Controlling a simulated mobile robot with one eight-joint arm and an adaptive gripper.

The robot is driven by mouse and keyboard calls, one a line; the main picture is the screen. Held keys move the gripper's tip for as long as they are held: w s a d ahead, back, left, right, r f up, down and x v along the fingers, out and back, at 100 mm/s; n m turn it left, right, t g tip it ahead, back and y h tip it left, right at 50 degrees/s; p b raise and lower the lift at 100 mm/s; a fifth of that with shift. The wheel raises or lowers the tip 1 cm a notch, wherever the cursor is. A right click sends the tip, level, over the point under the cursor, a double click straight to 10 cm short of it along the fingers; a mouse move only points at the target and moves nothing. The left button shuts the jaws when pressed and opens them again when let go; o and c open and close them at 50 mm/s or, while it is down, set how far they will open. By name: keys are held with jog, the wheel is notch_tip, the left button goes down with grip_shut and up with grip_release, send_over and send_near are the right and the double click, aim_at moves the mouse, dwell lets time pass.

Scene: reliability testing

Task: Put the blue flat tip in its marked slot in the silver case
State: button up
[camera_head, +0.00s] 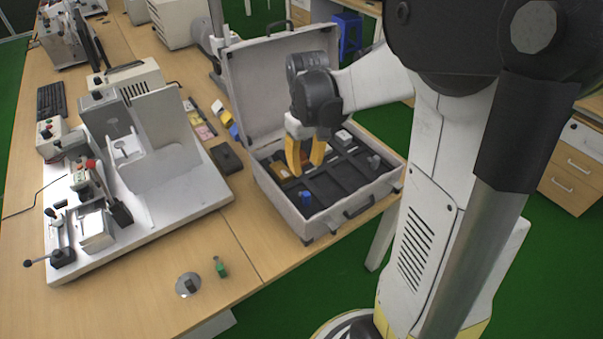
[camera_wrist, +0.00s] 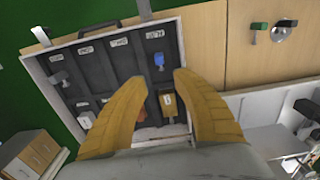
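The silver case (camera_head: 361,209) stands open on the bench, with dark labelled compartments inside. The blue flat tip (camera_head: 306,198) stands in the compartment at the case's front left corner; it also shows in the wrist view (camera_wrist: 159,61), below a white label (camera_wrist: 154,34) too small to read surely. My gripper (camera_head: 303,168) is over the case, behind the blue tip in the head view. In the wrist view its yellow fingers (camera_wrist: 160,79) are spread apart, with the blue tip beyond the fingertips, untouched. The gripper is open and empty.
A brown labelled box (camera_wrist: 171,105) lies in a neighbouring compartment, and a grey piece (camera_head: 374,161) stands at the case's right side. A green-topped piece (camera_head: 220,268) and a round metal disc (camera_head: 188,285) are on the bench. A white machine fixture (camera_head: 150,210) stands left.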

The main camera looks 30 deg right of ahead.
jog(key=s+a+r+t, duration=0.7)
jog(key=s+a+r, duration=0.2)
jog(key=a, duration=0.4)
jog(key=shift+s+a, duration=0.15)
jog(key=shift+s, duration=0.75)
